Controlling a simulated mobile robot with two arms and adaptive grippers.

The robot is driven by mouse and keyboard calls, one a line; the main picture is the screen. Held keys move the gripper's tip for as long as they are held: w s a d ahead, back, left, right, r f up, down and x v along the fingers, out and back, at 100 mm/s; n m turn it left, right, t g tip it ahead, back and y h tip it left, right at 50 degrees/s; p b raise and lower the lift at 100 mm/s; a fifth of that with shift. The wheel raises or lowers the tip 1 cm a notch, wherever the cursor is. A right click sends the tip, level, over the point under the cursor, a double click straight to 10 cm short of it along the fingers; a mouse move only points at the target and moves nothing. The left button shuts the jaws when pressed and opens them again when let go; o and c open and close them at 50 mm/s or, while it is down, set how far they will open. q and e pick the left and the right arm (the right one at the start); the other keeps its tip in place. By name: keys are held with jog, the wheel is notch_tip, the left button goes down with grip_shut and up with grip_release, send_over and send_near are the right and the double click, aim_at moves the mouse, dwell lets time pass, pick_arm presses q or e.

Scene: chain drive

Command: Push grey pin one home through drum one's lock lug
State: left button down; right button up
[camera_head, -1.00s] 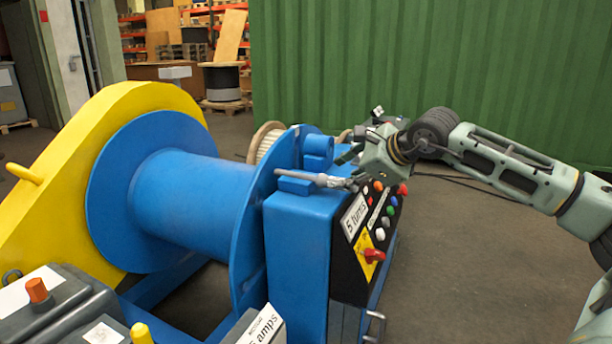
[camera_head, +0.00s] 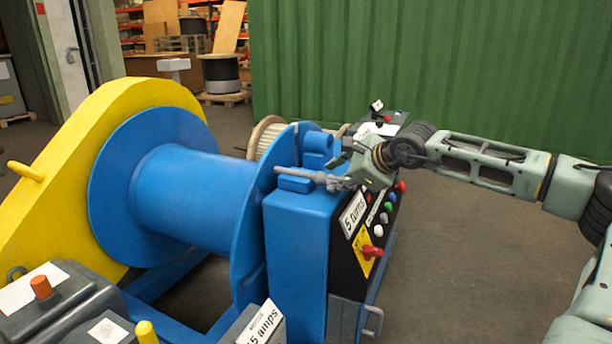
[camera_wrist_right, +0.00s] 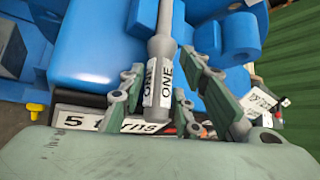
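The grey pin one (camera_head: 318,177) lies nearly level above a small blue block (camera_head: 295,184) on the blue housing, its thin end pointing left to the flange of the blue drum (camera_head: 190,198). I cannot tell how far its tip enters the drum's lug. In the right wrist view the pin (camera_wrist_right: 161,50) runs up the middle, with a white label reading ONE on its thick end. My right gripper (camera_head: 345,172) has its fingers on both sides of that thick end, with visible gaps in the right wrist view (camera_wrist_right: 168,75). My left gripper is out of view.
A blue cylinder (camera_head: 318,142) stands close beside the pin. The control panel (camera_head: 372,225), with buttons and a red switch, lies below my right gripper. A yellow guard (camera_head: 60,190) covers the drum's far side. Floor at the right is free.

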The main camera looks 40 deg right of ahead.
jog(key=shift+w+f, duration=0.35)
jog(key=shift+w, duration=0.15)
grip_shut()
jog(key=shift+r, duration=0.1)
dwell(0.3)
